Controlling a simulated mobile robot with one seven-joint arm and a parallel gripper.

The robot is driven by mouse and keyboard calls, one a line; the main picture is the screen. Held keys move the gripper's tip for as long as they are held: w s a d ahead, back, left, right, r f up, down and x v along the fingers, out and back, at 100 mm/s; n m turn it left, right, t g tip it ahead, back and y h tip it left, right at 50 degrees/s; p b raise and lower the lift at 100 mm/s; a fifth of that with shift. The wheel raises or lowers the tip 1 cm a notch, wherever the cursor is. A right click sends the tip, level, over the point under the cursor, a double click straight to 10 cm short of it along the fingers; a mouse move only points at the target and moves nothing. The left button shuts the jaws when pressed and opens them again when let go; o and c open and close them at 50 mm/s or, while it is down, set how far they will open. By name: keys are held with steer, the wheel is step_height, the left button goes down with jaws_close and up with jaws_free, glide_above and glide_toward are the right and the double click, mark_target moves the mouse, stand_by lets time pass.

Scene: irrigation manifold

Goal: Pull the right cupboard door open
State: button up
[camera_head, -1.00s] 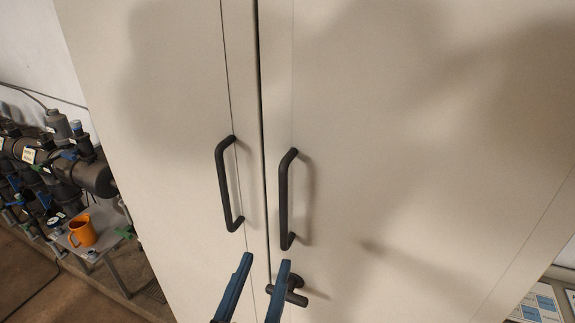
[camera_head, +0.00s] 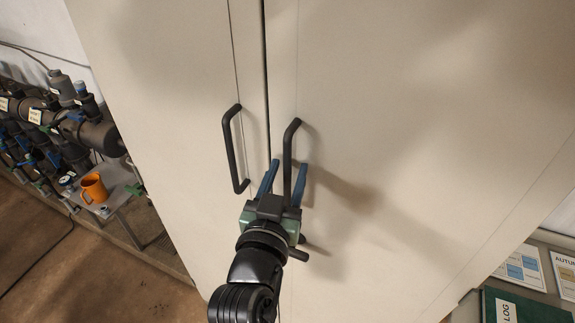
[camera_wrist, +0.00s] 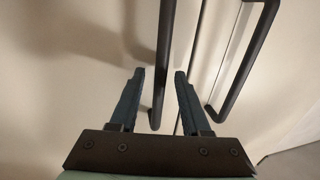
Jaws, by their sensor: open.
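The right cupboard door (camera_head: 400,130) is pale and shut, flush with the left door (camera_head: 170,100) at a dark seam. Its handle (camera_head: 288,150) is a black upright bar. My gripper (camera_head: 285,170) has blue fingers and is open at the lower part of this handle. In the wrist view the right door's handle (camera_wrist: 165,55) runs between my open fingers (camera_wrist: 159,75), with a gap on each side. I cannot tell whether either finger touches it. The left door's handle (camera_head: 231,150) also shows in the wrist view, at right (camera_wrist: 245,60).
A dark latch lever (camera_head: 298,253) below the right handle is partly hidden by my gripper. At left stand black pipes (camera_head: 60,115) and a small table with an orange mug (camera_head: 94,187). A ledge with papers and a green log book (camera_head: 525,306) is at lower right.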

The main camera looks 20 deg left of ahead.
steer(key=shift+w, duration=0.2)
jaws_close()
stand_by(1.4)
